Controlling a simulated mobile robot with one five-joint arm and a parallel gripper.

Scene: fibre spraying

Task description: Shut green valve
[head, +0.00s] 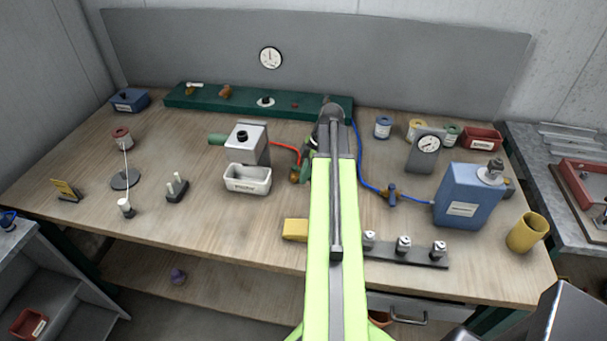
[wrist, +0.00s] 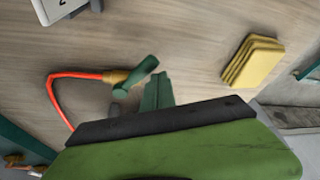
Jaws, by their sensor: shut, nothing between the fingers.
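The green valve (wrist: 136,76) shows in the wrist view as a green cylinder handle on a brass fitting (wrist: 114,77), joined to a red hose. In the head view the valve (head: 306,170) is partly hidden behind my arm, at the right end of the red hose. My gripper (wrist: 157,78) is shut and empty. Its fingertips are just right of the green handle in the wrist view; I cannot tell whether they touch it. In the head view my arm hides the gripper.
A white bin (head: 247,187) stands left of the valve, below a grey box machine (head: 247,142). A yellow block (head: 295,230) lies near the front; it shows as a stack of yellow pads in the wrist view (wrist: 252,61). A blue hose (head: 362,168) runs to the right of my arm.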

